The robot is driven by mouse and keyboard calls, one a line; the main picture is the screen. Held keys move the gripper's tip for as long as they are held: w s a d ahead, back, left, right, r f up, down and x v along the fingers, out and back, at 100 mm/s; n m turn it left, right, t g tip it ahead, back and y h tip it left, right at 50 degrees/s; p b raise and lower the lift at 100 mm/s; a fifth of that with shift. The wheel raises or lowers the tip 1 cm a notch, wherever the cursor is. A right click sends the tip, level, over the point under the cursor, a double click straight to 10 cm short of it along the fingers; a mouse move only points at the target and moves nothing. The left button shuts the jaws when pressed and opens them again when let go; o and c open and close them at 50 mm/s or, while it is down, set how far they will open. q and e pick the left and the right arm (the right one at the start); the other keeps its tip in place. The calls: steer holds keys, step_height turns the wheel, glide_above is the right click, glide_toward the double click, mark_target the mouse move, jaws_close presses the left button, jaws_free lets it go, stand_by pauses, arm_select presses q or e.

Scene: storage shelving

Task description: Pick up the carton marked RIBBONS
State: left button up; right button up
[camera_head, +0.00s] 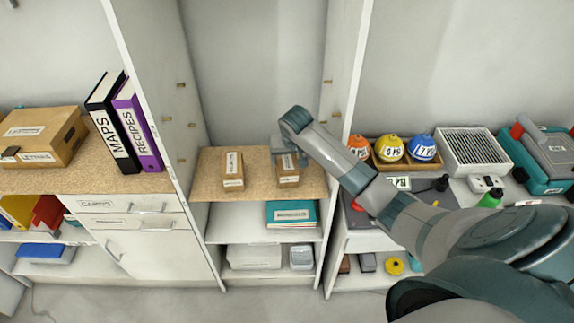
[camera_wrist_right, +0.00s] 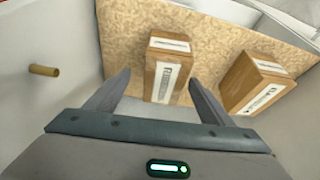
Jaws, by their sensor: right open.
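Two small brown cartons with white labels stand on the speckled shelf board. In the head view, one carton (camera_head: 233,180) is at the left and the other carton (camera_head: 288,180) is at the right. Their lettering is too small to read surely, so I cannot tell which is marked RIBBONS. My right gripper (camera_head: 287,156) is open above and behind the right carton. In the right wrist view, one carton (camera_wrist_right: 165,75) shows beyond and between the open fingers (camera_wrist_right: 155,92), with nothing gripped. The other carton (camera_wrist_right: 252,85) is to the right. My left gripper is out of view.
White side panels (camera_head: 165,100) with pegs flank the narrow bay; one peg (camera_wrist_right: 43,71) shows close in the wrist view. Colored balls (camera_head: 390,148) sit in a tray at the right.

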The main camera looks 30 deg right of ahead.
mark_target(287, 160)
steer(key=shift+x, duration=1.25)
steer(key=shift+f+p, duration=0.1)
steer(key=shift+p, duration=0.25)
steer(key=shift+w+f+p, duration=0.3)
steer(key=shift+w+p, duration=0.1)
steer(key=shift+w+f+p, duration=0.45)
steer(key=shift+w+f, duration=0.05)
steer(key=shift+f, duration=0.1)
steer(key=shift+p+x, duration=0.3)
steer(key=shift+x, duration=1.05)
steer(key=shift+s+f, duration=0.1)
steer(key=shift+f, duration=0.05)
steer(key=c, duration=1.2)
